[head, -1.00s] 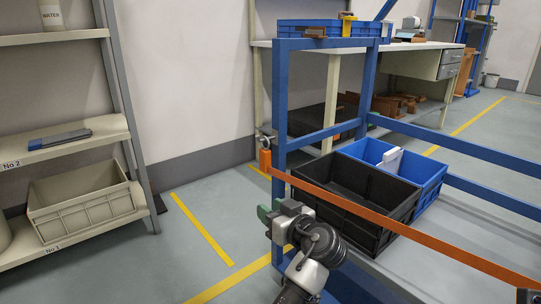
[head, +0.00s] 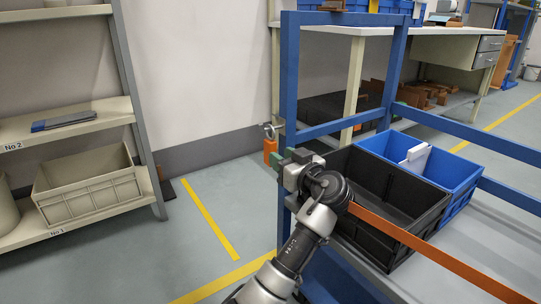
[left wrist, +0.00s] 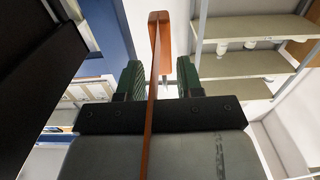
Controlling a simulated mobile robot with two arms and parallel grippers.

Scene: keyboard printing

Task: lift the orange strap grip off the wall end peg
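The orange strap grip (head: 270,150) is a small upright block below a metal ring or peg end (head: 269,131), left of the blue post. An orange strap (head: 430,252) runs from the lower right to behind my left gripper (head: 286,159). That gripper is just right of and below the grip. In the left wrist view its green fingers (left wrist: 159,78) are apart, with the strap (left wrist: 152,95) running edge-on between them. The grip (left wrist: 166,42) shows ahead of the fingertips, which seem not to touch it. My right gripper is out of view.
A blue post (head: 290,80) stands close beside my left gripper. A black crate (head: 400,235) and a blue crate (head: 465,185) sit to the right. A shelf rack (head: 75,120) stands at the left, with open floor (head: 190,250) between.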

